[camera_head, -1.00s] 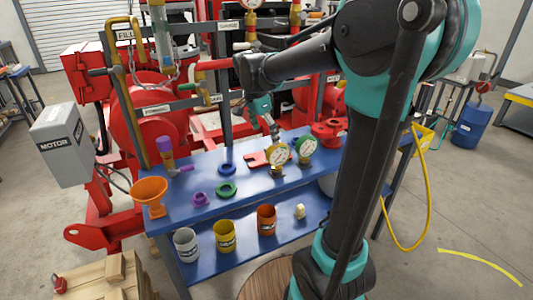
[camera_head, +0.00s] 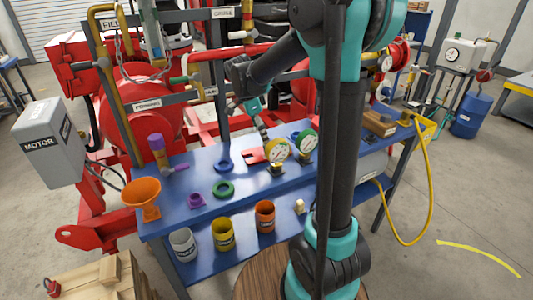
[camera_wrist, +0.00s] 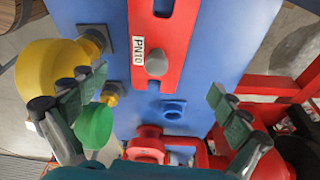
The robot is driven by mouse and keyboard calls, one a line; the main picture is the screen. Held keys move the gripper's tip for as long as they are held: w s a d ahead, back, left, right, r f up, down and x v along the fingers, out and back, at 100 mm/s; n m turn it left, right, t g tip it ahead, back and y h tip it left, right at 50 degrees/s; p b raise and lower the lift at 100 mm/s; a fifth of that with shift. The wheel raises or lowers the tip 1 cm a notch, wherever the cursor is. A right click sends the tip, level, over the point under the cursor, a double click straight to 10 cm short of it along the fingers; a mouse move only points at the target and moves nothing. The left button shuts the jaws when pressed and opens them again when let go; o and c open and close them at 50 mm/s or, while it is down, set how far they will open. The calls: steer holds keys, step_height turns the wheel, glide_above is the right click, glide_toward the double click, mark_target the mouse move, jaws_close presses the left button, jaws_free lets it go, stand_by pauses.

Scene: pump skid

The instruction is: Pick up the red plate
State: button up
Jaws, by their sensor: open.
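The red plate (camera_head: 252,156) lies flat on the blue bench, left of the yellow gauge; the gauge and my gripper hide part of it in the head view. In the wrist view the red plate (camera_wrist: 172,30) carries a white PN10 label, a grey round knob and slots showing blue beneath. Its far end runs out of the top of the picture. My gripper (camera_wrist: 155,88) is open and empty, its fingers apart on either side, with the plate ahead between them. In the head view my gripper (camera_head: 260,125) is above the bench near the plate, apart from it as far as I can see.
The yellow gauge (camera_head: 277,151) and green gauge (camera_head: 307,142) stand close right of the plate; in the wrist view the yellow gauge (camera_wrist: 48,72) is beside my left finger. A blue ring (camera_head: 223,164) and green ring (camera_head: 223,189) lie left. Red pipework stands behind.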

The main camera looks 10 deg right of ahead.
mark_target(265, 147)
steer(key=shift+s+x, duration=0.15)
steer(key=shift+x, duration=1.55)
steer(key=shift+s+x, duration=0.1)
steer(key=shift+x, duration=1.6)
steer(key=shift+a, duration=0.15)
steer(key=c, duration=1.8)
steer(key=shift+o, duration=0.2)
